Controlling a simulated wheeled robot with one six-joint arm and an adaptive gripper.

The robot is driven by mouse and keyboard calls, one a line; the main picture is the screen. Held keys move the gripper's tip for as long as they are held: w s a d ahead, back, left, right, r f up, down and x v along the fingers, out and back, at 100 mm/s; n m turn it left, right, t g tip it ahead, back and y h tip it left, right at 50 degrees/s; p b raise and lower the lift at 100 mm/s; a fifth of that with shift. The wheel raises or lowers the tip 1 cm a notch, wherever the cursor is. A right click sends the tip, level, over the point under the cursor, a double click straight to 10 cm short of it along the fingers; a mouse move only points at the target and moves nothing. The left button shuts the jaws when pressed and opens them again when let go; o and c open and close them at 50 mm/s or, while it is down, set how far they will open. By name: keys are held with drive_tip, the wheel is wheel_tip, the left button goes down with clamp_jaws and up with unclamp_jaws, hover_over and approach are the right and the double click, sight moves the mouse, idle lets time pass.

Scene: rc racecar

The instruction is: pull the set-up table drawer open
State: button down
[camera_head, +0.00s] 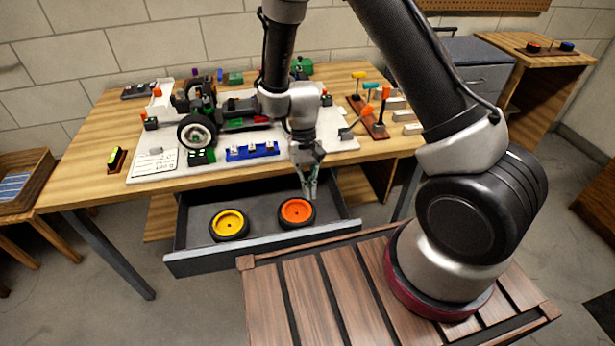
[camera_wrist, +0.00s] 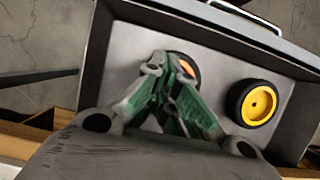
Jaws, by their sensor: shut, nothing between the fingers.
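The set-up table drawer (camera_head: 190,262) is pulled out from under the wooden table (camera_head: 75,190), with its grey inside showing. It holds a wheel with a yellow hub (camera_head: 229,224) on the left and a wheel with an orange hub (camera_head: 296,212) on the right. My gripper (camera_head: 308,192) is shut and empty, pointing down near the right wheel at the drawer's right part. In the wrist view my gripper (camera_wrist: 170,65) hides part of the orange wheel (camera_wrist: 186,66); the yellow wheel (camera_wrist: 257,103) is clear of it. The drawer's handle bar (camera_wrist: 246,16) shows at the top.
On the tabletop stands a partly built car (camera_head: 215,115) on a white board, with a blue holder (camera_head: 252,151) and a tool rack (camera_head: 370,115). My base deck is close in front of the drawer. Open floor lies to the left.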

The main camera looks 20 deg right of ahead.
drive_tip(key=x, duration=0.4)
drive_tip(key=s, duration=0.2)
drive_tip(key=shift+s+f, duration=0.1)
drive_tip(key=shift+s, duration=1)
